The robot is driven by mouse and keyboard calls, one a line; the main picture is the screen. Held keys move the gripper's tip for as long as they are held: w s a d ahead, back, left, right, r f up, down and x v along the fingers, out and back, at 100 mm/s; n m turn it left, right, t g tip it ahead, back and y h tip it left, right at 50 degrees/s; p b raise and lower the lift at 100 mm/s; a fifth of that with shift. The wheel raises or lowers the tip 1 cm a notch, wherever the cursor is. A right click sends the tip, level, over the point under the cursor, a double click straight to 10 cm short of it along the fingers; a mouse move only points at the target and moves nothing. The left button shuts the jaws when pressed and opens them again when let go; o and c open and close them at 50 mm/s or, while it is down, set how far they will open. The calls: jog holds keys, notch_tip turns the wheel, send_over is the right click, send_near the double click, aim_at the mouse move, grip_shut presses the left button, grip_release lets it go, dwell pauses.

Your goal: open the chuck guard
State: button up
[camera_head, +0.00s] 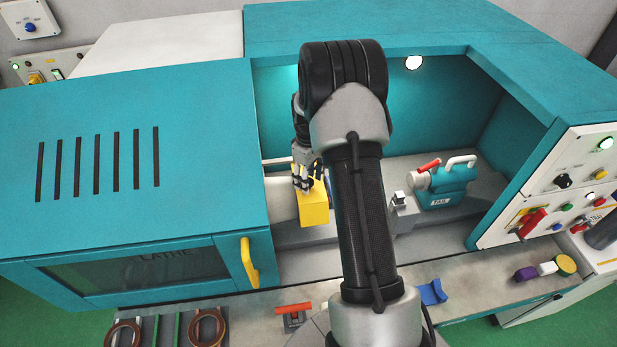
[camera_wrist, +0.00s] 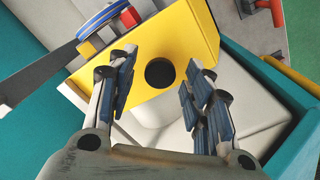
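The chuck guard appears to be the yellow box-like cover (camera_head: 313,208) inside the lathe's bay, left of my arm. My gripper (camera_head: 303,180) is at the guard's upper left in the head view. In the wrist view my gripper (camera_wrist: 160,88) is open, with its fingers wide apart in front of the yellow face. I see nothing held between them. Whether the fingertips touch the guard is unclear.
The teal lathe housing (camera_head: 115,110) with a yellow door handle (camera_head: 249,262) bounds the bay on the left. The teal tailstock (camera_head: 442,186) stands right of my arm. A control panel (camera_head: 560,185) is at far right. Small parts and tools lie on the front ledge (camera_head: 480,282).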

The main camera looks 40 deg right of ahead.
grip_shut()
dwell(0.3)
jog(key=shift+a, duration=0.1)
jog(key=a, duration=0.1)
jog(key=w+a, duration=0.1)
jog(key=w+a+b, duration=0.1)
jog(key=a, duration=0.1)
dwell(0.3)
jog(key=shift+o, duration=0.6)
grip_release()
jog(key=shift+r, duration=0.15)
notch_tip(320, 180, up, 12)
jog(key=shift+c, duration=0.2)
